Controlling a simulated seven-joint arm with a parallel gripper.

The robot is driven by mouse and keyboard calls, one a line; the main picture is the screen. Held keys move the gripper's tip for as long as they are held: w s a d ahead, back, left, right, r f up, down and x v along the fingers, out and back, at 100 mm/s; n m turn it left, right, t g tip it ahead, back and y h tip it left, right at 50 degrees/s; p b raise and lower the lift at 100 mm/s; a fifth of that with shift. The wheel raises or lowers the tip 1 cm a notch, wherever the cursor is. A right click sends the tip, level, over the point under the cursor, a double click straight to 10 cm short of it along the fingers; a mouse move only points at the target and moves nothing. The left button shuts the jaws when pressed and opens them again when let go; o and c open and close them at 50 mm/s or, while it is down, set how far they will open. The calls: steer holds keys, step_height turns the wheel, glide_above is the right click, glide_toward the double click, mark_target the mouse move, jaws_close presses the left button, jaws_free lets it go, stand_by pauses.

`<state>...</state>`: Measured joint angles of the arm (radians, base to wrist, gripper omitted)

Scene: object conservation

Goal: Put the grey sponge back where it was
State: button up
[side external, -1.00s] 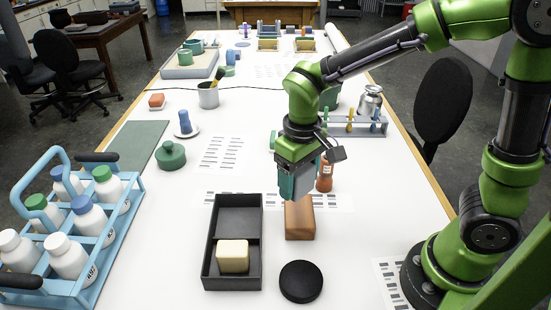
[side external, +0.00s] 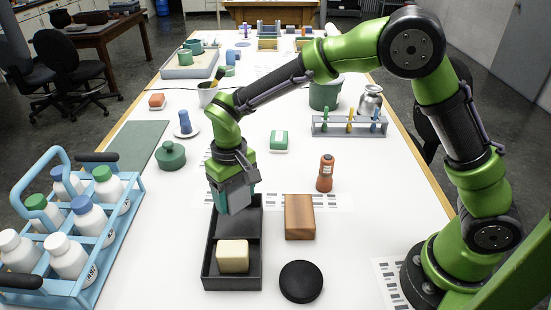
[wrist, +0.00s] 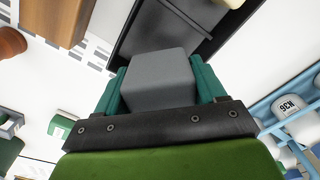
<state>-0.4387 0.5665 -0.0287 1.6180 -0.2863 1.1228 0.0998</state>
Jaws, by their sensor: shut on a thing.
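My gripper (side external: 238,200) is over the far compartment of the black two-part tray (side external: 210,262). In the wrist view my gripper (wrist: 160,85) is shut on the grey sponge (wrist: 158,78), a plain grey block between teal fingers. In the side view the sponge is mostly hidden by the gripper, and I cannot tell how far above the tray floor it is. A cream block (side external: 233,256) sits in the near compartment. The far compartment shows no other object in its visible part.
A wooden block (side external: 299,217) stands right of the tray, with a black round lid (side external: 301,281) in front of it. An orange bottle (side external: 325,173) stands behind the block. A blue bottle carrier (side external: 85,290) is at the left. A green pot (side external: 171,156) stands behind the tray.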

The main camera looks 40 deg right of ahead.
mark_target(239, 224)
steer(key=shift+f, duration=3.05)
steer(key=shift+f, duration=0.1)
steer(key=o, duration=0.6)
steer(key=shift+o, duration=0.2)
